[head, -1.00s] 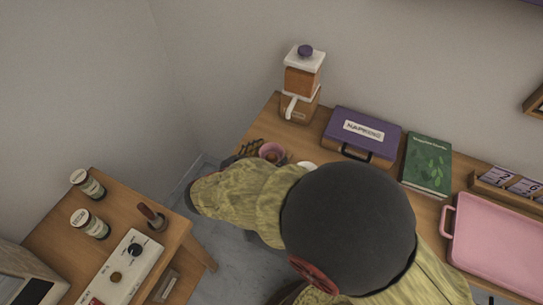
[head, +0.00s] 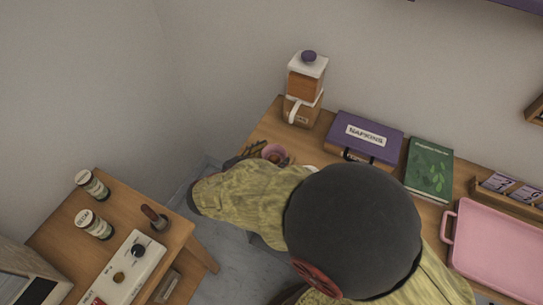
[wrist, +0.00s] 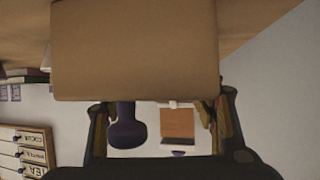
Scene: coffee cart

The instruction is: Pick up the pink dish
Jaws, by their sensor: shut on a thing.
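The small pink dish (head: 275,153) is at the left end of the back counter, below the coffee grinder (head: 304,88). Something brownish shows inside it. My dark gripper (head: 258,151) is at the dish's left side, partly hidden by my sleeved arm, and is shut on the dish. In the wrist view the two fingers of my gripper (wrist: 163,118) stand apart at the bottom. A plain tan surface fills the upper middle there; I cannot tell what it is. I cannot make out the pink dish in that view or tell its exact height above the counter.
A purple napkin box (head: 345,125), a green book (head: 428,168) and a pink tray (head: 495,245) lie to the right on the counter. A side table with jars (head: 95,224) and a white device (head: 122,270) stands at left. Floor shows between them.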

